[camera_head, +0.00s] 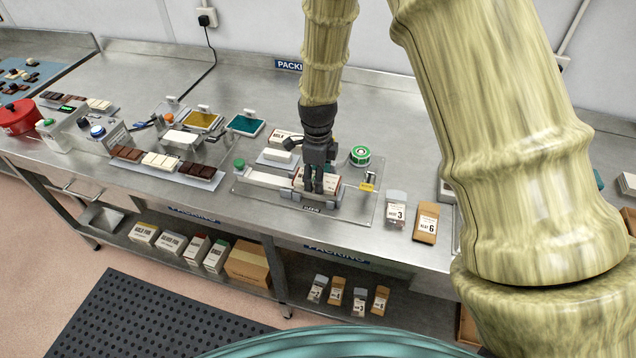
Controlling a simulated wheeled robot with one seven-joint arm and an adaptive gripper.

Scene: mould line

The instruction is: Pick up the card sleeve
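My gripper (314,187) points down over a fixture on a clear plate in the middle of the bench. A printed card piece (300,182), pale with a brown part, sits in this fixture and looks like the card sleeve. My fingers overlap it in the picture and partly hide it. The two dark fingers appear close together; whether they touch or grip the card cannot be told. Another pale card box (283,137), with dark lettering, lies behind, partly covered by my gripper's body.
A green-and-white round roll (360,156) and a small yellow-topped part (368,181) stand right of the fixture. Bags marked 3 (396,212) and 6 (427,224) stand at the right.

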